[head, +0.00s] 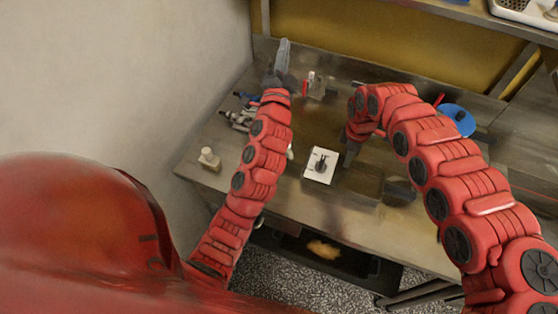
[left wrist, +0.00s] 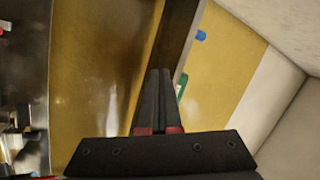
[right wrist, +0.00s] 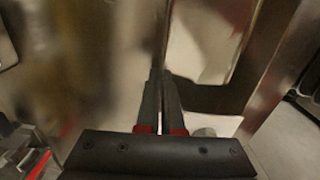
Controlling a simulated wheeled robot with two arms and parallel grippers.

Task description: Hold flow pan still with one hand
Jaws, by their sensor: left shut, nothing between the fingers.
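No pan can be named for certain. A dark, shallow rectangular shape, perhaps the flow pan (head: 366,186), lies on the bench to the right of a white plate. My right gripper (head: 347,158) points down at its back left corner. In the right wrist view the fingers (right wrist: 163,78) are close together beside a thin upright metal edge. I cannot tell whether that edge is between them. My left gripper (head: 284,46) is shut and empty, raised toward the back wall, far from the shape. It also shows in the left wrist view (left wrist: 159,75).
The white plate (head: 321,165) with a small dark piece lies mid-bench. A pale bottle (head: 209,159) stands left, grey tools (head: 237,118) lie behind it, and a blue round thing (head: 458,119) sits right. A dark tray (head: 290,243) with something yellowish is below the bench.

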